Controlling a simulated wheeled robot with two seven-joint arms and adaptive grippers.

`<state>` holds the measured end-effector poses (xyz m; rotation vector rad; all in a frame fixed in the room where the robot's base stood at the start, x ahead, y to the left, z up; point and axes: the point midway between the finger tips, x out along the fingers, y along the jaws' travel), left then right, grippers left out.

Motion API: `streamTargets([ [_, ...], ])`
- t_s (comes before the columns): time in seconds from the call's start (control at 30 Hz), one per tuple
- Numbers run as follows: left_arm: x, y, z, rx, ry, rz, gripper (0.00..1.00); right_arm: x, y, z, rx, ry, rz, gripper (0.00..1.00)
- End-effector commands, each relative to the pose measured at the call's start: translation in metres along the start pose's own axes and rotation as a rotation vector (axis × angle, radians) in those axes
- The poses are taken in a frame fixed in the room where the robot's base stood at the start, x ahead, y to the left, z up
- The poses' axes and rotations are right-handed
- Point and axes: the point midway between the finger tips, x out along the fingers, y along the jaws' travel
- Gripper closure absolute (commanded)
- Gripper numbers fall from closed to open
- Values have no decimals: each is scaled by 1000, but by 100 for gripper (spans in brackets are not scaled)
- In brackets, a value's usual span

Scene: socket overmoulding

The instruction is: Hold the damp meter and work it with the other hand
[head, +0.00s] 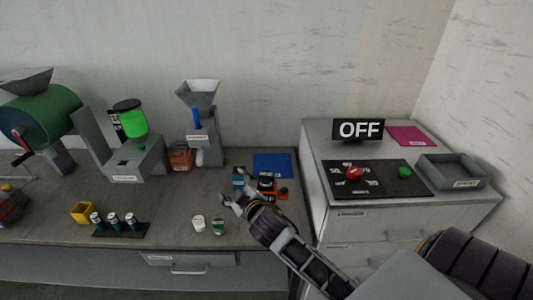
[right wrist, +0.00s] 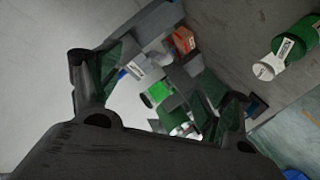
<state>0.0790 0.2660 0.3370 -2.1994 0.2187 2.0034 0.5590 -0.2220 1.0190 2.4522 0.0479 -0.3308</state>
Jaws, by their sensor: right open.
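My right gripper (head: 229,200) is open over the front right part of the bench. Its two spread fingers also show in the right wrist view (right wrist: 160,100), with nothing clearly held between them. Just behind it in the head view is a small black and orange device (head: 267,183), which may be the damp meter; my arm partly hides it. A small blue item (head: 239,176) stands left of it. I cannot tell for certain which one is the damp meter. My left gripper is not in view.
A blue mat (head: 272,164) lies behind. Machines line the wall.

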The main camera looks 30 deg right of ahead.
Motion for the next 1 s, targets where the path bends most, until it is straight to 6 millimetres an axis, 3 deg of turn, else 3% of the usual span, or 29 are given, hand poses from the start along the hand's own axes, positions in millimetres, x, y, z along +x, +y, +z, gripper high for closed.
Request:
streamTargets([
  [0.23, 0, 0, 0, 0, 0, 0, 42, 10, 24, -68, -160, 247, 98, 21],
  [0.5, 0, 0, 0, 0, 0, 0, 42, 3, 36, -145, -371, 536, 194, 21],
  [0.8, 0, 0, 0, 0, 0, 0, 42, -19, 28, -213, -636, 845, 268, 21],
  [1.0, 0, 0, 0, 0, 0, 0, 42, -37, 12, -243, -827, 1039, 295, 21],
])
